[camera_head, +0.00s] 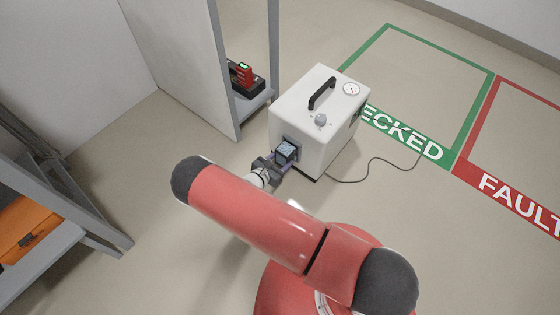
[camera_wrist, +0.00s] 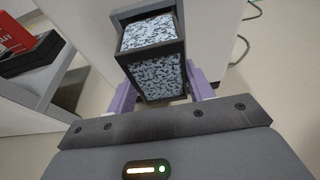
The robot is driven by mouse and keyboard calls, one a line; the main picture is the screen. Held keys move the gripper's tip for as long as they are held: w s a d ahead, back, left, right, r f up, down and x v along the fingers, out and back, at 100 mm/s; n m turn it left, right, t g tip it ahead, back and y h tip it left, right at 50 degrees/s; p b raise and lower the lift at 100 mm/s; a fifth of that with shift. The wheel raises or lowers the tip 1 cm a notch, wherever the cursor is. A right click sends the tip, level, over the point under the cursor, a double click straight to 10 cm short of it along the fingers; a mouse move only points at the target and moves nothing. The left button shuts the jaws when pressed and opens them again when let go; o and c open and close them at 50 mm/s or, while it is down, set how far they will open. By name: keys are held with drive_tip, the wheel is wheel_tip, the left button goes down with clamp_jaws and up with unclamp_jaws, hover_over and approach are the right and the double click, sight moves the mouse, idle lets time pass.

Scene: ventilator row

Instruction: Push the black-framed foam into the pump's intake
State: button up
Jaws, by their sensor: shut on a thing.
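The pump is a white box (camera_head: 318,118) with a black handle, a dial and a knob on top, standing on the floor. Its intake (camera_head: 291,142) is a dark square frame low on the side facing my arm; in the wrist view the intake frame (camera_wrist: 143,14) is at the top. The black-framed foam (camera_wrist: 155,62), speckled grey and white, sits at the intake mouth with its near part sticking out; it also shows in the head view (camera_head: 286,151). My gripper (camera_wrist: 162,92) is shut on the foam's frame, one purple finger at each side. How deep it sits is hidden.
A grey shelf unit (camera_head: 262,103) with a red and black device stands left of the pump. An orange case (camera_head: 30,228) lies on a shelf at lower left. A cable (camera_head: 385,162) runs from the pump across the floor. Green and red marked floor areas at right are clear.

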drive_tip(key=shift+w+d, duration=0.6)
drive_tip(key=shift+w, duration=0.15)
idle(0.8)
drive_tip(key=o, duration=1.2)
drive_tip(key=shift+c, duration=0.2)
